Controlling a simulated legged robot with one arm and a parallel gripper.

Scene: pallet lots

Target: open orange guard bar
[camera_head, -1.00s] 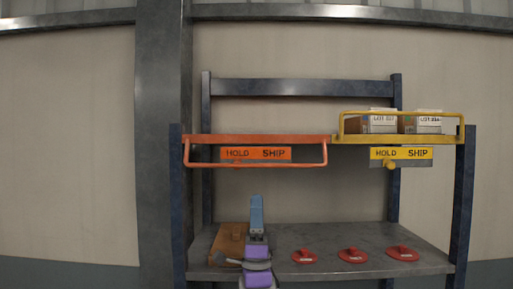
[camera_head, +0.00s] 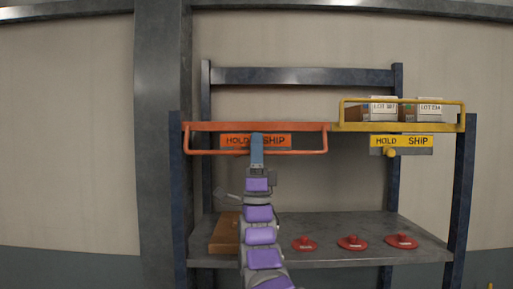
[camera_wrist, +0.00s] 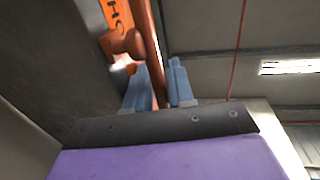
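The orange guard bar (camera_head: 300,152) hangs as a U-shaped loop below the front of the orange shelf (camera_head: 210,127). An orange HOLD/SHIP plate (camera_head: 283,141) sits behind it. My gripper (camera_head: 257,137) is raised in front of the bar's lower rail and covers part of the plate. In the wrist view, my gripper (camera_wrist: 160,82) has its two blue fingers apart, with the orange bar (camera_wrist: 152,50) running down between them. Whether the fingers touch the bar cannot be told. An orange knob (camera_wrist: 122,43) is just left of the bar, close to the left finger.
A yellow guard bar (camera_head: 400,101) stands upright before boxes (camera_head: 382,110) on the right shelf, above a yellow HOLD/SHIP plate (camera_head: 415,141). Below, the grey shelf (camera_head: 350,225) holds several red discs (camera_head: 352,243) and a brown block (camera_head: 225,235). Dark blue posts (camera_head: 179,200) flank the rack.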

